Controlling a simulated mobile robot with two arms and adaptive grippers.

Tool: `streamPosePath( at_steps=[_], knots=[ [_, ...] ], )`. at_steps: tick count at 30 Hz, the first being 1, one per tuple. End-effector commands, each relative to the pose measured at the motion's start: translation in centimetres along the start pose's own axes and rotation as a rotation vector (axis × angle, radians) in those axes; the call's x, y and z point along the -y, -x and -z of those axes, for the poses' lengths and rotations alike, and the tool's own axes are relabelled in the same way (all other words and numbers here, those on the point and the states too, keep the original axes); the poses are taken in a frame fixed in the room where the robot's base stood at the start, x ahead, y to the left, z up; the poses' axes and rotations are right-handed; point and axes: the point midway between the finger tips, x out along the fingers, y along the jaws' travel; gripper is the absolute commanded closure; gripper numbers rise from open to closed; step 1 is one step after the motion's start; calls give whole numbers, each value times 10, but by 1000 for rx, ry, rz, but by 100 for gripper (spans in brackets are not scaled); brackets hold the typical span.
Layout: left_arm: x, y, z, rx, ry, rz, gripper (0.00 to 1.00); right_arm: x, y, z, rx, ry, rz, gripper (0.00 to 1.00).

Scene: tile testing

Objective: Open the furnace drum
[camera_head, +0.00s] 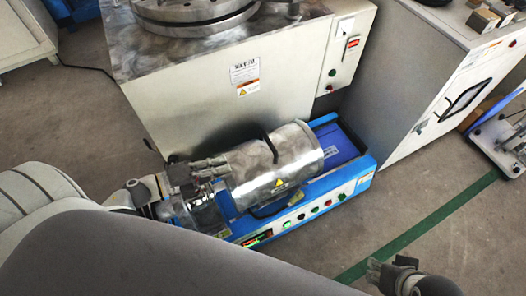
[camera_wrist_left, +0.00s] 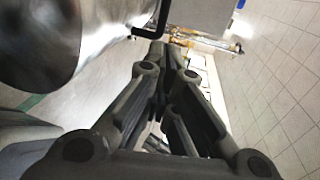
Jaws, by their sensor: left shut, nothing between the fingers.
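The furnace drum (camera_head: 285,165) is a shiny metal cylinder lying on a blue machine base, with a yellow warning label on its side. It looks closed. A thin black handle (camera_head: 269,147) stands up from its upper side. My left gripper (camera_head: 226,159) is at the drum's left end, its fingers shut and empty. In the left wrist view the drum (camera_wrist_left: 75,35) fills the upper left. The closed fingertips (camera_wrist_left: 157,50) appear close to the bent black handle (camera_wrist_left: 150,32); I cannot tell whether they touch. My right gripper (camera_head: 393,268) is at the bottom right, away from the drum.
The blue base (camera_head: 355,183) has a front panel with buttons. A large grey machine (camera_head: 190,95) stands directly behind it, and a white cabinet (camera_head: 420,85) is at the right. Open floor (camera_head: 440,235) with a green line lies at the lower right.

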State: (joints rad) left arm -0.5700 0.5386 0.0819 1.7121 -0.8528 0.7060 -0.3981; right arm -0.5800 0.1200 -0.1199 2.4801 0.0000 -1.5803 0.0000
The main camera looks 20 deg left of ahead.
Motion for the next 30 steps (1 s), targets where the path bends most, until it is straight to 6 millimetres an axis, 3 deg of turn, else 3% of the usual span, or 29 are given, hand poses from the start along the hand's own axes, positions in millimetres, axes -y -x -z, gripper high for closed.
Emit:
streamPosePath(
  at_steps=[18, 24, 30],
  knots=[
    [1, -108, -1, 3, 1, 5, 100, 0, -14, -5, 0, 0, 0, 60],
    [1, -130, -1, 4, 3, 4, 100, 1, -16, -5, -2, 0, 0, 60],
    [1, -137, -1, 3, 2, 2, 100, 1, -17, -4, -9, 1, 0, 60]
  ],
)
